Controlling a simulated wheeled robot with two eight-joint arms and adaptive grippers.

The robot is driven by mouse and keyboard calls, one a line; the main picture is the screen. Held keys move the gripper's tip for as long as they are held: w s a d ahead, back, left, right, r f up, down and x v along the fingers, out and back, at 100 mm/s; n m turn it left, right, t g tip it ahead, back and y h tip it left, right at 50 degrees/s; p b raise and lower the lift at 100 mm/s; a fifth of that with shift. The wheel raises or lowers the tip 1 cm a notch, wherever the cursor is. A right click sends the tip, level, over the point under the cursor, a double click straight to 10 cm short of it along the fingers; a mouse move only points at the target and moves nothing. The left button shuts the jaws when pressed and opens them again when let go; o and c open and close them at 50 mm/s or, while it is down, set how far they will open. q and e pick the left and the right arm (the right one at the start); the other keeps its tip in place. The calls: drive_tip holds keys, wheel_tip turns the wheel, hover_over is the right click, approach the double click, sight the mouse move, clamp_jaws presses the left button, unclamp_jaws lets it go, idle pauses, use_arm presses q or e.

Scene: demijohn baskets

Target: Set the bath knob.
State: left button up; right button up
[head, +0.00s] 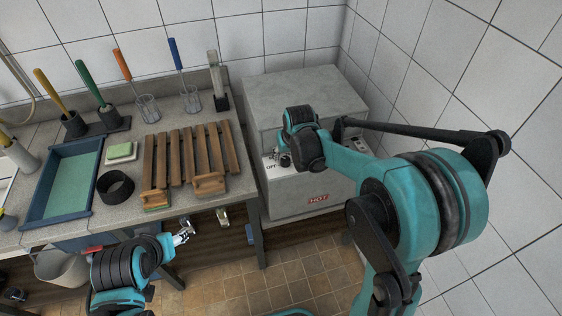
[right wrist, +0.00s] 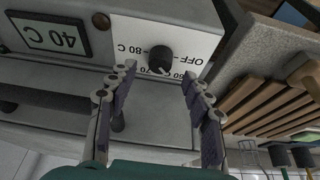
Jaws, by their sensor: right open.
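The bath is a grey box (head: 305,92) against the back wall, with a white control panel on its front. In the right wrist view, which is upside down, a round black knob (right wrist: 161,58) sits on the white panel (right wrist: 190,22), among the marks OFF and several temperatures. I cannot clearly tell which mark it points to. My right gripper (right wrist: 158,74) is open, with one finger on each side of the knob, apparently apart from it. In the head view my right gripper (head: 283,158) hides most of the panel. My left gripper (head: 183,237) hangs empty below the bench's front edge.
The bench at left holds a wooden rack (head: 188,160), a blue tray (head: 35,205), a black ring (head: 115,187) and several upright tools. A tiled wall stands close right.

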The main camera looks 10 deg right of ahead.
sight(286, 160)
drive_tip(key=b+x, duration=0.1)
drive_tip(key=x, duration=0.3)
drive_tip(key=shift+w+f, duration=0.15)
drive_tip(key=shift+f, duration=0.1)
clamp_jaws()
